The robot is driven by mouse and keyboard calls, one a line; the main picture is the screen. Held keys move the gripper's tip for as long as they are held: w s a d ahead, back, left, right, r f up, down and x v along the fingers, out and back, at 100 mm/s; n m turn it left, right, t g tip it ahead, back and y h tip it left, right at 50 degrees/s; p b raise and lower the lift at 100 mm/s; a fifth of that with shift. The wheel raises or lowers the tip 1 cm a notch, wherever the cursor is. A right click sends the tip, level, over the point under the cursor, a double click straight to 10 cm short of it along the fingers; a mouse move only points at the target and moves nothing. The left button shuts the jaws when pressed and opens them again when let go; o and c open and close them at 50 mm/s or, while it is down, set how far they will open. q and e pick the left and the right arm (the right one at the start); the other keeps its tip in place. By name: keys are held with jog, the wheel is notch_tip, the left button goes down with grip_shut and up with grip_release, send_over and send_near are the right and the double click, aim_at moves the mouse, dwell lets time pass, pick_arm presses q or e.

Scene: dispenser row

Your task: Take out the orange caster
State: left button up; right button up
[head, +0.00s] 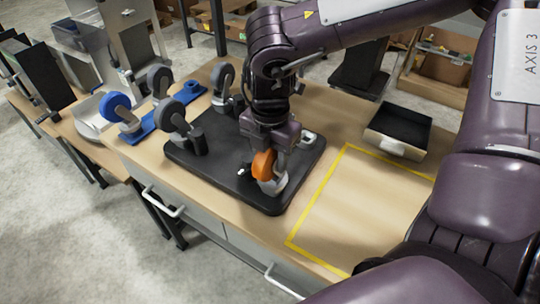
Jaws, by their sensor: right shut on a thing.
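The orange caster (263,164) is at the front right part of the black board (215,178) on the wooden table. Its orange wheel faces left and its light grey mount shows beside and below it. My right gripper (270,152) points down from above and is shut on the orange caster; its fingertips are partly hidden. I cannot tell whether the caster still touches the board. My left gripper is not in view.
Grey casters (171,116) (222,77) stand left and behind, and a blue caster (115,107) at far left. A yellow-taped area (355,205) right of the board is bare. A black-lined tray (397,130) stands behind it.

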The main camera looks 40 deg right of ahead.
jog(key=shift+r+p, duration=0.8)
jog(key=shift+r, duration=0.95)
jog(key=shift+r+p, duration=1.5)
jog(key=shift+r, duration=1.05)
jog(key=shift+f, duration=0.15)
